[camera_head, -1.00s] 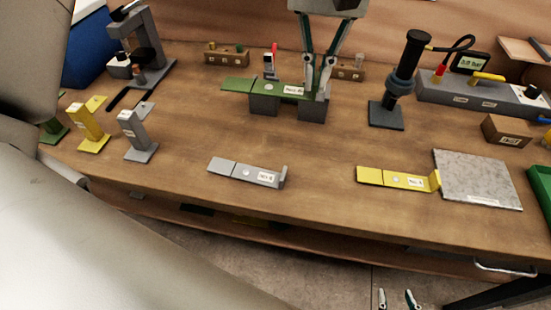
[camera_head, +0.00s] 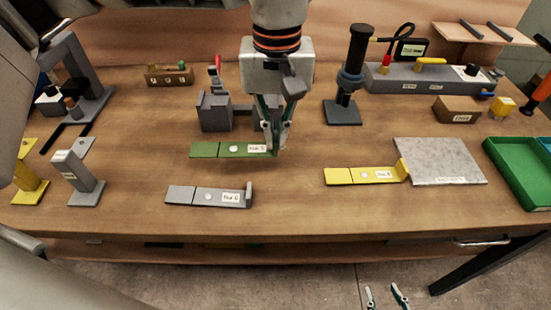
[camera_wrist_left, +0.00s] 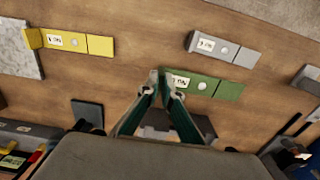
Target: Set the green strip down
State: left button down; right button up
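The green strip (camera_head: 205,149), flat with a white label and a pale round spot, is in front of the grey two-block fixture (camera_head: 213,115). My left gripper (camera_head: 274,147) points down at its right end, with its fingers closed on the raised end. The left wrist view shows the fingertips (camera_wrist_left: 161,78) close together at that end of the green strip (camera_wrist_left: 228,91). The strip looks level and at or just above the table; I cannot tell if it touches. My right gripper (camera_head: 385,296) is open and empty at the bottom edge, beyond the table front.
A grey strip (camera_head: 181,194) lies in front of the green one, and a yellow strip (camera_head: 338,176) lies to its right beside a grey slab (camera_head: 440,160). A black stand (camera_head: 343,110) is behind. Bare wood lies between the green and yellow strips.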

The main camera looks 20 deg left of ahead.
pick_arm(q)
jog(key=shift+f+b, duration=0.3)
jog(key=shift+f, duration=3.05)
jog(key=shift+f, duration=0.2)
jog(key=c, duration=2.2)
grip_release()
jog(key=shift+c, duration=0.2)
